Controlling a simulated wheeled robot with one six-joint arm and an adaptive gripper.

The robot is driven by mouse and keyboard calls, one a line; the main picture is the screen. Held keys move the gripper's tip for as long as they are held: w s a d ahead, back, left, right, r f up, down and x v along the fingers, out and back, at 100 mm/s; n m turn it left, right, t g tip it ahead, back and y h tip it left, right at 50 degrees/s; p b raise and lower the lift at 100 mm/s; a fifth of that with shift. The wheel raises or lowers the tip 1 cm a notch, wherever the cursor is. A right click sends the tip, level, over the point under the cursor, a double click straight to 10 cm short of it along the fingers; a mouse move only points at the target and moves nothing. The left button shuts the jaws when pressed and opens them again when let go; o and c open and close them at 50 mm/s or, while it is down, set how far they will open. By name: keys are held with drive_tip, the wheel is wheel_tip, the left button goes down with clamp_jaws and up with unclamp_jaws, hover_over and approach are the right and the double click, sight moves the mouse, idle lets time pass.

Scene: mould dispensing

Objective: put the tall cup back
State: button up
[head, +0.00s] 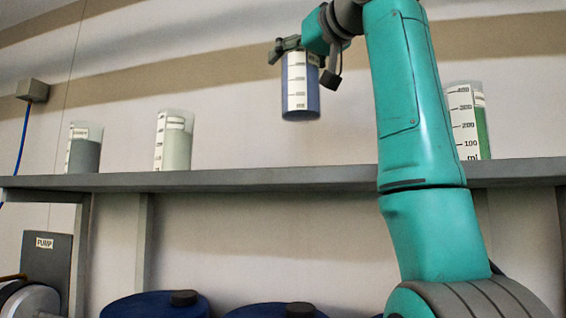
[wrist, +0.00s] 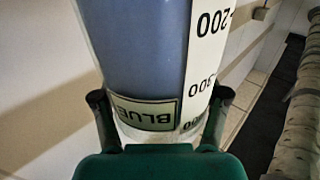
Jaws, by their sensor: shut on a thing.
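My gripper (head: 303,60) is shut on a clear measuring cup with blue contents (head: 300,97), near its rim. The cup hangs about upright in the air, above the level of the shelf (head: 260,180) in the head view. In the wrist view, the fingers (wrist: 160,112) are on both sides of the cup (wrist: 140,50), by a label reading BLUE and a printed scale. I cannot tell from the head view how far the cup is from the shelf in depth.
On the shelf stand a cup with grey contents (head: 83,150), a cup with pale contents (head: 173,143) and, right of my arm, a green one (head: 482,125). The shelf between the pale cup and my arm looks clear. Blue drums (head: 155,305) stand below.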

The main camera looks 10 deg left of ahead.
hover_over(295, 120)
drive_tip(key=w, duration=0.1)
drive_tip(key=f, duration=0.4)
drive_tip(key=shift+a+f, duration=0.25)
drive_tip(key=shift+f, duration=0.1)
drive_tip(key=shift+d+f, duration=0.1)
drive_tip(key=shift+f, duration=2.45)
drive_tip(key=o, duration=1.8)
drive_tip(key=v, duration=1.1)
drive_tip(key=shift+s+d, duration=0.3)
